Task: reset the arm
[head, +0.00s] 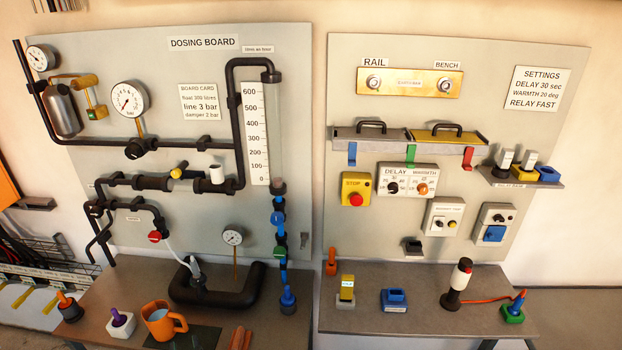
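I cannot make out either of my grippers or arms in the head view. The dosing board (215,60) fills the left half, with gauges, black pipes and a level scale. The relay board (345,215) fills the right half, with a brass rail, a red stop button and delay and warmth knobs. No gripper shows touching anything on the boards or benches.
The left bench (120,275) holds an orange mug (160,322), plugs and a thick black pipe. The right bench (420,280) holds a black and white lamp (457,284), a blue holder (394,299) and a green-based plug (514,308). A wire rack (45,250) stands at far left.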

